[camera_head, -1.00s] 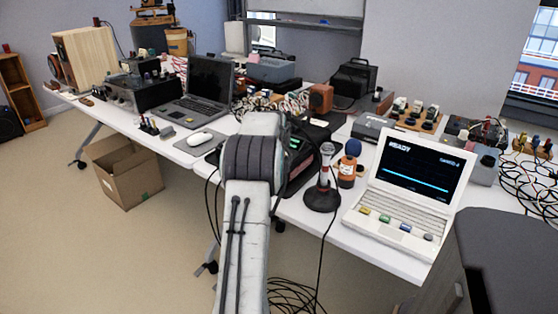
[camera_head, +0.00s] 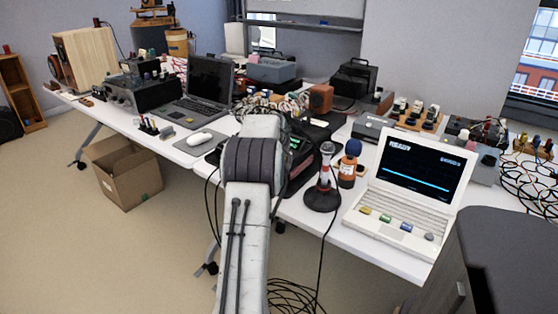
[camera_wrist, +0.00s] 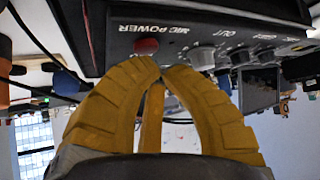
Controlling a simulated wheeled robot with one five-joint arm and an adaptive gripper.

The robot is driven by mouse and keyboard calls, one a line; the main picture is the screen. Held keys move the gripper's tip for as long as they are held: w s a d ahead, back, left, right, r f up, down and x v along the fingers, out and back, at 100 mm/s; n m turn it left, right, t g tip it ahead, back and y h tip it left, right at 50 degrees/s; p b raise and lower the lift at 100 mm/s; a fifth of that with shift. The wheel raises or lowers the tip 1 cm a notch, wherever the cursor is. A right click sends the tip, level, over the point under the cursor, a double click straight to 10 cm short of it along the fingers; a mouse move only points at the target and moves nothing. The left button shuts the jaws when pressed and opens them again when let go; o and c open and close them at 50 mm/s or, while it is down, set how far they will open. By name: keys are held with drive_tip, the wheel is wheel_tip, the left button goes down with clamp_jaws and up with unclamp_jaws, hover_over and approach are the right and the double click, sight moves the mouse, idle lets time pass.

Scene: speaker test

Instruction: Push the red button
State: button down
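The red button (camera_wrist: 146,46) is on the front panel of a black audio box, beside the label MIC POWER, which appears upside down in the wrist view. My gripper (camera_wrist: 162,68) has yellow fingers with their tips drawn together just by the button. Nothing shows held between them. The tips appear very near the button's edge; I cannot tell whether they touch it. In the head view, the black box (camera_head: 303,143) is partly hidden behind my arm, and the button and gripper are hidden there.
Grey knobs (camera_wrist: 203,55) sit beside the button. Black cables hang near my arm.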

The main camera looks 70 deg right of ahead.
drive_tip(key=shift+f+b, duration=0.3)
drive_tip(key=shift+f, duration=0.2)
idle(0.3)
drive_tip(key=shift+r, duration=0.15)
drive_tip(key=shift+r+p, duration=0.8)
drive_tip(key=shift+r, duration=0.05)
wheel_tip(320, 180, up, 6)
drive_tip(key=p, duration=0.5)
idle(0.3)
idle(0.6)
